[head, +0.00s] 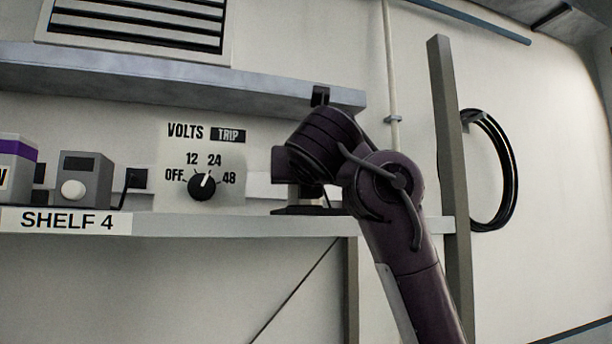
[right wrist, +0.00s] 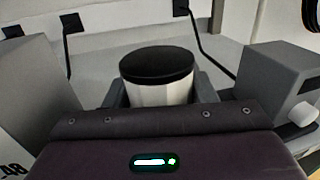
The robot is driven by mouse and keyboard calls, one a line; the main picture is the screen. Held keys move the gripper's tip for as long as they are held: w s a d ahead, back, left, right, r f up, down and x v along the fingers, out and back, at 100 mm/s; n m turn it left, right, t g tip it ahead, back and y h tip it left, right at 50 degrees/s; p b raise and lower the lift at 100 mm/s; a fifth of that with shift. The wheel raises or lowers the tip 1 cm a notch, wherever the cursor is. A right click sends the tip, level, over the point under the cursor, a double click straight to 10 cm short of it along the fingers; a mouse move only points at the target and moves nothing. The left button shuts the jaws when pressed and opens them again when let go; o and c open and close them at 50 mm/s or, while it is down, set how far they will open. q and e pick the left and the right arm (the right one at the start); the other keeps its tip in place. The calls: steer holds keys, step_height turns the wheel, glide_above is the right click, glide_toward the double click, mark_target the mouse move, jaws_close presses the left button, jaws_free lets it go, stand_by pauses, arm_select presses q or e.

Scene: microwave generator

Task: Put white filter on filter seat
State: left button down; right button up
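In the right wrist view a white cylinder with a black top, which I take for the white filter (right wrist: 160,94), stands upright between the fingers of my right gripper (right wrist: 161,96). The fingers appear to touch it on both sides; its lower end is hidden by my gripper body. In the head view my right arm reaches up to the shelf, and its wrist hides the fingers. A dark flat base (head: 308,211), possibly the filter seat, shows on the shelf below the wrist, with a pale part partly visible above it. My left gripper is not in view.
The SHELF 4 ledge (head: 180,226) carries a grey box with a white knob (head: 85,180) and a purple-banded box (head: 14,170). A volts dial (head: 202,187) is behind. An upright post (head: 450,180) is right of my arm. Grey boxes flank the gripper in the wrist view.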

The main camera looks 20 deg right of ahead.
steer(key=o, duration=0.5)
steer(key=shift+a, duration=0.15)
steer(key=shift+c, duration=0.2)
steer(key=shift+d, duration=0.25)
steer(key=shift+r, duration=0.2)
steer(key=s+a+b, duration=0.2)
steer(key=s+b, duration=0.4)
steer(key=s, duration=0.5)
steer(key=shift+s+a, duration=0.25)
steer(key=shift+s, duration=0.15)
steer(key=shift+f, duration=0.1)
